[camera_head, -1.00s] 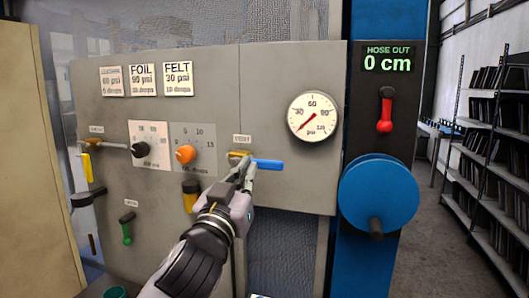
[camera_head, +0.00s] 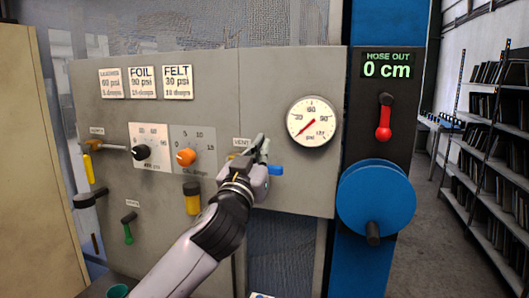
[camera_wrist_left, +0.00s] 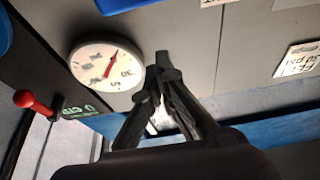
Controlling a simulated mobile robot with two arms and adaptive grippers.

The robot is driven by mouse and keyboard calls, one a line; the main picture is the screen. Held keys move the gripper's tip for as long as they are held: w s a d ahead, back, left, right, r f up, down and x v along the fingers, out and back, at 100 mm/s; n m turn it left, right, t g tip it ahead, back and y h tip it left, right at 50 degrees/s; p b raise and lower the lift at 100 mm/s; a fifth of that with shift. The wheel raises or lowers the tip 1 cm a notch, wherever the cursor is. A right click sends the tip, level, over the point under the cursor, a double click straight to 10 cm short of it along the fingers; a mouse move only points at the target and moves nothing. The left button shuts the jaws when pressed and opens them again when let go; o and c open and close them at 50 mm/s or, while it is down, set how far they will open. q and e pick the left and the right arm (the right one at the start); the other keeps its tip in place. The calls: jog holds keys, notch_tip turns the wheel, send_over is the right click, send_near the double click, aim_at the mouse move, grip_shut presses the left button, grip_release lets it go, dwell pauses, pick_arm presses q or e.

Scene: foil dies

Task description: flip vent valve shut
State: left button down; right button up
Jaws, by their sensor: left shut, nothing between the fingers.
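The vent valve shows in the head view as a blue handle (camera_head: 276,170) that sticks out to the right from behind my left gripper, under the VENT label (camera_head: 242,142). Its brass body is mostly hidden by the gripper. My left gripper (camera_head: 262,142) is shut and empty, with its fingertips just above the handle and pointing up the panel. I cannot tell whether it touches the handle. The left wrist view shows the shut fingers (camera_wrist_left: 163,62) near the gauge, and a blue piece at the top edge that I cannot name surely. My right gripper is not in view.
A round pressure gauge (camera_head: 313,121) is mounted right of the gripper. A red lever (camera_head: 384,122) and blue reel (camera_head: 377,200) stand at the right.

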pick_arm(q)
jog(key=f, duration=0.1)
jog(key=w+f+p, duration=0.1)
jog(key=f, duration=0.1)
jog(key=shift+w+d+f, duration=0.2)
jog(key=shift+w+d, duration=0.1)
jog(key=shift+w, duration=0.05)
